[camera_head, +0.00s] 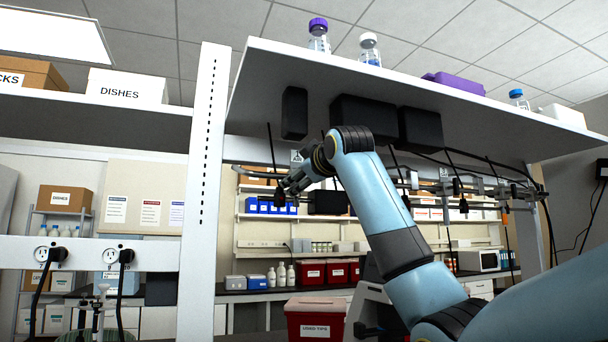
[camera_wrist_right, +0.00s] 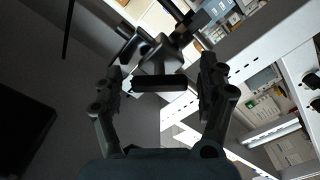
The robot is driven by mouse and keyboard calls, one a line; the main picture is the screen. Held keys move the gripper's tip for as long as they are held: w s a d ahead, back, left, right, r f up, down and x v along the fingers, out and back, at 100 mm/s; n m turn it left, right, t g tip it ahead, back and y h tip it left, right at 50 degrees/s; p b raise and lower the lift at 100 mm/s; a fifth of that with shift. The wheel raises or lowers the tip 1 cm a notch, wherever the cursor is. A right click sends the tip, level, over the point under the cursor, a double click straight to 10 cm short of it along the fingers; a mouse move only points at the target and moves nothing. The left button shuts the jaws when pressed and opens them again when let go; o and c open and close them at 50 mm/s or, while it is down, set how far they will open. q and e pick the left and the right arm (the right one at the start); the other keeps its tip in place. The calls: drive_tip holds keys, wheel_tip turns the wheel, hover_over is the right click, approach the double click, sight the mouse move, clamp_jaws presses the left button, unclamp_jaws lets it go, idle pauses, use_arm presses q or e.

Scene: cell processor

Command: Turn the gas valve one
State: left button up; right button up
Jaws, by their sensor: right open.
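My right gripper (camera_head: 287,183) is up under the overhead shelf, in front of the metal rail, with its arm coming in from the right. In the right wrist view its two fingers (camera_wrist_right: 160,72) are spread apart. A dark valve-like fitting (camera_wrist_right: 163,56) is ahead of the fingers, with a short black bar (camera_wrist_right: 160,83) across the gap between them. I cannot see either finger touching it. In the head view the gripper itself partly hides this fitting. Other small black fittings (camera_head: 463,204) hang along the rail to the right. My left gripper is out of view.
The overhead shelf (camera_head: 400,95) has black boxes (camera_head: 364,118) fixed beneath it, close above my right wrist. A white upright post (camera_head: 203,190) stands left of the gripper. Cables hang around the rail. A red bin (camera_head: 315,318) stands below.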

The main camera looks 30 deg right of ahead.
drive_tip(key=v, duration=1.2)
drive_tip(key=shift+d, duration=0.1)
drive_tip(key=shift+s+f, duration=0.1)
drive_tip(key=shift+f, duration=0.05)
